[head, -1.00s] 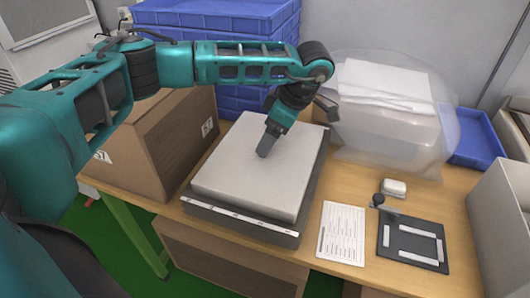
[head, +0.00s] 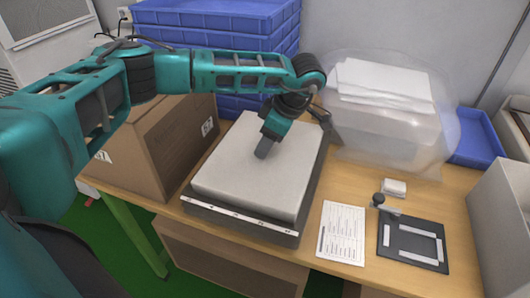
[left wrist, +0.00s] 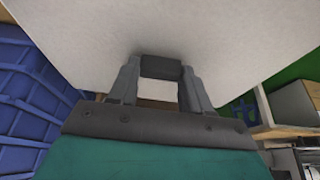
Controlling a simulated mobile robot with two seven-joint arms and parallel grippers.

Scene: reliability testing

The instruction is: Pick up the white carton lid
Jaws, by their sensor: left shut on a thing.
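The white carton lid (head: 240,182) is a broad pale slab with a flat top. It lies on a dark grey scale-like base (head: 245,224) on the wooden table. My left gripper (head: 262,153) reaches down from above onto the middle of the lid's top and is shut on it. The exact grip is hard to see. In the left wrist view the fingers (left wrist: 160,72) meet the pale lid surface (left wrist: 80,35), which fills the upper part. My right gripper is not in view.
A brown cardboard box (head: 155,150) stands close at the left. Blue crates (head: 225,18) are stacked behind. A clear bag of white pieces (head: 390,125) is at the back right. A printed sheet (head: 341,235) and a dark plate (head: 412,243) lie at the right front.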

